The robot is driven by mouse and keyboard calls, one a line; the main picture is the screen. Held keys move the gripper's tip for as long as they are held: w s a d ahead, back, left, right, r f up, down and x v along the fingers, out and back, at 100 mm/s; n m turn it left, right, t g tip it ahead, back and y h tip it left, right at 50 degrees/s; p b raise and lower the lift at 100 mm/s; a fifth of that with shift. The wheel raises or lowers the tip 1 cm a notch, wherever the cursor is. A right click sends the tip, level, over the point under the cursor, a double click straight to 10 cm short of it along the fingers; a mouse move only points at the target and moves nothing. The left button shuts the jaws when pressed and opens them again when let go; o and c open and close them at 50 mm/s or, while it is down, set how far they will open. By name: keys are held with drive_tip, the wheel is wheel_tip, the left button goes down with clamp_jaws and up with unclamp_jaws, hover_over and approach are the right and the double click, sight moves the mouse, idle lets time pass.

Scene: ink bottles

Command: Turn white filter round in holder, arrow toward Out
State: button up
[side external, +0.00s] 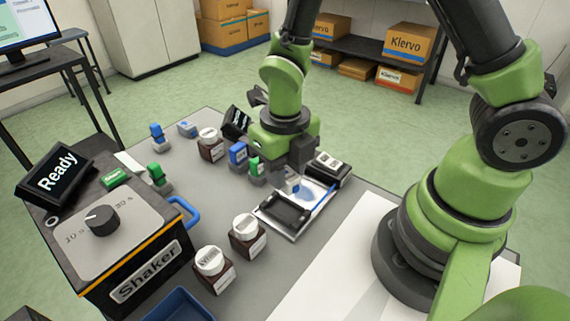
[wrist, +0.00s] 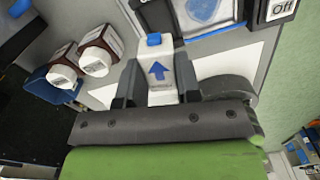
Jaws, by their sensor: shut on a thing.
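My gripper (side external: 290,175) is shut on the white filter (wrist: 161,75), a white block with a blue arrow on its face and a blue end. In the wrist view the filter sits between my two fingers (wrist: 160,88), and the arrow points up the picture, toward the blue end. In the side view a small part of the filter (side external: 291,188) shows below my gripper, over the pale tray (side external: 259,212). A black holder (side external: 287,211) lies in that tray, and part of it shows in the wrist view (wrist: 157,17). I see no Out label.
A black switch box (side external: 327,166) stands at the tray's far right; its Off label (wrist: 283,8) shows. Brown bottles with white caps (side external: 213,264) (side external: 247,236) stand in front of the tray. A shaker (side external: 115,245) is at the left.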

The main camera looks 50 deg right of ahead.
drive_tip(key=shift+f+n, duration=0.15)
drive_tip(key=shift+n, duration=1.05)
hover_over(285, 211)
drive_tip(key=shift+f, duration=2.55)
drive_tip(key=shift+f, duration=0.7)
drive_tip(key=o, duration=1.4)
drive_tip(key=shift+r, duration=0.1)
drive_tip(key=shift+r, duration=3.45)
